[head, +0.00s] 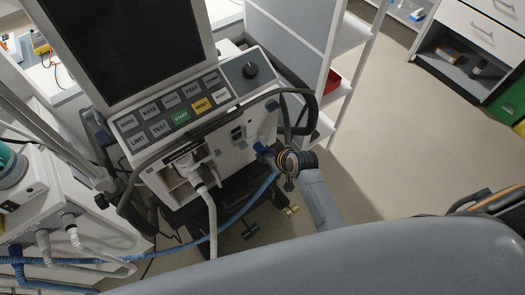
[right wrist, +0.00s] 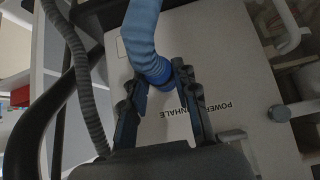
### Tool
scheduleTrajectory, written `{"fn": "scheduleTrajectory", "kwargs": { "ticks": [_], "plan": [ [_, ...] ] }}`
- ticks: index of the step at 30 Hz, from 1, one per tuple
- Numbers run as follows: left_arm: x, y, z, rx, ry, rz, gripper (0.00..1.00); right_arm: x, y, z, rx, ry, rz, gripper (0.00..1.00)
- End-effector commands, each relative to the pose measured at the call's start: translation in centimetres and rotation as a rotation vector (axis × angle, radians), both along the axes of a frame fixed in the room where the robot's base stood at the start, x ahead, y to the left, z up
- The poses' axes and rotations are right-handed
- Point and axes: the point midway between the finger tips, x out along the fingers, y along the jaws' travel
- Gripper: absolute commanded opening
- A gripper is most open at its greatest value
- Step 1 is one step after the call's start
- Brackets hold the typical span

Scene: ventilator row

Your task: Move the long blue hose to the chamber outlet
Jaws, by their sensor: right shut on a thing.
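The long blue hose (head: 240,212) hangs from the ventilator's lower right front and runs down left across the picture. My right gripper (head: 273,152) is at that front, shut on the hose's blue end cuff. In the right wrist view, the cuff (right wrist: 160,76) lies between the fingers, against or just in front of the white panel (right wrist: 215,70), near the upside-down POWER and INHALE print. Whether it sits on a port is hidden. A white hose (head: 208,208) hangs from a recess in the ventilator front. I cannot tell which fitting is the chamber outlet. My left gripper is out of view.
The ventilator (head: 170,110) has a dark screen, a button panel and a dark rail. A white unit (head: 100,240) with hose fittings stands at the left. A shelf rack (head: 325,75) is behind on the right. Floor (head: 400,140) is clear at the right.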

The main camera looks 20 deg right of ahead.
Motion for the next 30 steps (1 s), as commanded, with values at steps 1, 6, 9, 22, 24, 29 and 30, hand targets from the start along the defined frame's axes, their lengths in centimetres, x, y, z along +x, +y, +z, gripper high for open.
{"fn": "scheduleTrajectory", "kwargs": {
  "ticks": [1, 6, 9, 22, 24, 29, 30],
  "plan": [
    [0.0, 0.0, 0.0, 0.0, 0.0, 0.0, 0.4, 0.0, 0.0, 0.1, 0.0, -0.002, -0.001, 0.0],
    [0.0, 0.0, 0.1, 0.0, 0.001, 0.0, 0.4, -0.1, 0.0, 0.1, 0.0, -0.001, -0.001, 0.0],
    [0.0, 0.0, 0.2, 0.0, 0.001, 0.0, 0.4, -0.2, -0.1, 0.1, 0.0, -0.001, -0.001, 0.0],
    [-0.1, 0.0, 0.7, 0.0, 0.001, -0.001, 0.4, -1.0, -0.4, 0.0, -0.001, 0.001, -0.001, 0.0],
    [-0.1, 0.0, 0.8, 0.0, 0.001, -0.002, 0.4, -1.2, -0.5, 0.1, -0.001, 0.0, -0.001, 0.0],
    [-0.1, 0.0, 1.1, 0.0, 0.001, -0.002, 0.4, -1.8, -0.7, 0.1, -0.001, 0.001, 0.001, 0.0],
    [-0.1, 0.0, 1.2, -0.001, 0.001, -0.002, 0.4, -2.0, -0.7, 0.1, -0.001, 0.001, 0.001, 0.0]
  ]
}}
